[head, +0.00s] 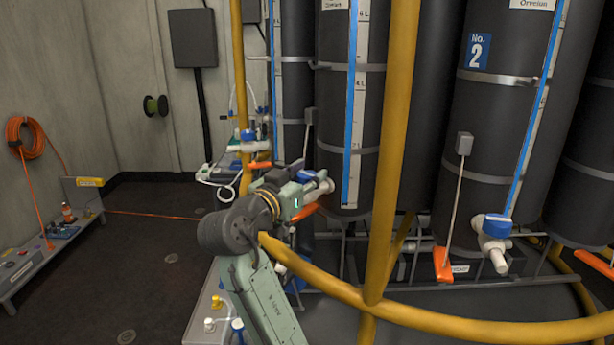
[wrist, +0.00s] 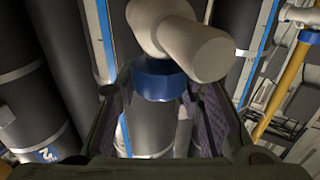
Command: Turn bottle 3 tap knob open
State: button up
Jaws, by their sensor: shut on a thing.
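A dark bottle (head: 342,140) with a blue-and-white level strip stands in the middle of the head view. No number shows on it, so I cannot confirm it is bottle 3. A white tap (head: 325,184) sticks out low on its front, and my gripper (head: 304,182) is at this tap. In the wrist view, the tap's blue knob (wrist: 158,80) sits between the two fingers of my gripper (wrist: 160,98), which is shut on it. The white tap body (wrist: 185,38) runs past the knob. The lower part of the knob is partly hidden, and its turn angle is unclear.
A yellow post (head: 397,120) and curved yellow rail (head: 400,318) stand close to my arm. Bottle 2 (head: 490,150) has its own blue-knobbed tap (head: 494,232) at right. Another tap (head: 248,142) is behind left. Open floor (head: 150,250) lies left.

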aim_at(307, 174)
jog(key=n+t+y, duration=0.1)
jog(key=n+y, duration=0.1)
jog(key=y, duration=0.2)
jog(key=n+t+y+p, duration=0.1)
jog(key=n+y, duration=0.2)
jog(key=y, duration=0.1)
jog(key=shift+d+r+n, duration=0.1)
jog(key=shift+d+n, duration=0.05)
jog(key=shift+n, duration=0.15)
jog(key=n+y, duration=0.3)
jog(key=y, duration=0.2)
jog(key=shift+n+g+y, duration=0.6)
jog(key=shift+n+y, duration=0.6)
jog(key=shift+y, duration=0.9)
jog(key=o, duration=1.2)
notch_tip(307, 174, up, 10)
jog(key=shift+f, duration=0.1)
